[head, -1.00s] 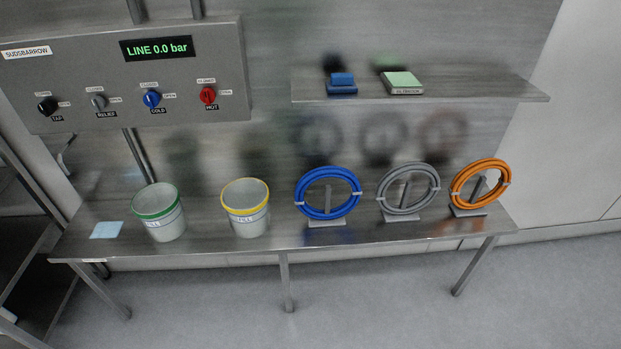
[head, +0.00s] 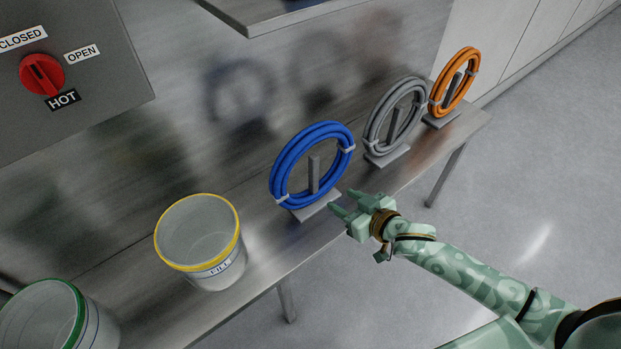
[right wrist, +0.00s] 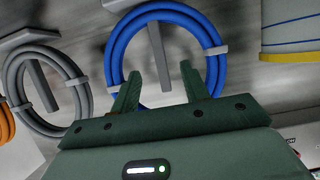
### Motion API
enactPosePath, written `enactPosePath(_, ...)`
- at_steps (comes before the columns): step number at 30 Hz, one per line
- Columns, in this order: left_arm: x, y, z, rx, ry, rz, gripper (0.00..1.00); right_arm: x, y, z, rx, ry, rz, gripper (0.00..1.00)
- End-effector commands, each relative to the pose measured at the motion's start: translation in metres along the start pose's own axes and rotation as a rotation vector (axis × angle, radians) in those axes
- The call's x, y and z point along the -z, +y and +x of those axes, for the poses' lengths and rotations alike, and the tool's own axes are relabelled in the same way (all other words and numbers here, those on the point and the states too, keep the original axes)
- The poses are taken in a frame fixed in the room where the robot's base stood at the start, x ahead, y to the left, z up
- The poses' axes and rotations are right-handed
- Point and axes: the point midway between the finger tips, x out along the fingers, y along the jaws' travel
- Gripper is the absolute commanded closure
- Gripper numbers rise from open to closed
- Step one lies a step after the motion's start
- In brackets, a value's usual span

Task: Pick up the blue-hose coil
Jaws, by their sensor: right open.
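The blue-hose coil (head: 287,163) stands upright on a small grey stand with a post on the steel table, bound with pale ties. In the right wrist view the coil (right wrist: 120,50) is straight ahead, its lower part near the fingers. My right gripper (head: 343,202) is open and empty, just in front of the coil's lower right side. In the right wrist view its two fingers (right wrist: 160,88) point at the coil, with the stand's post showing between them. I see no contact. My left gripper is not in view.
A grey coil (head: 371,130) and an orange coil (head: 436,95) stand to the right on similar stands. A yellow-rimmed bucket (head: 208,280) and a green-rimmed bucket (head: 95,325) stand to the left. A shelf (head: 262,22) hangs above. Floor is clear in front.

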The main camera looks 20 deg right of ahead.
Motion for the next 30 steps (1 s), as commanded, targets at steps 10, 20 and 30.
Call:
enactPosePath(10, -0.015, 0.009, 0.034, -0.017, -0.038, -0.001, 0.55, -0.005, 0.001, 0.08, -0.002, -0.003, 0.0, 0.55)
enactPosePath(20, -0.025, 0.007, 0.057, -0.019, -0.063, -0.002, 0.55, -0.015, 0.003, 0.118, -0.001, -0.006, 0.0, 0.55)
enactPosePath(30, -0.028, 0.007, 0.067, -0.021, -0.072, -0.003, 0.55, -0.009, 0.004, 0.142, -0.002, -0.003, 0.0, 0.55)
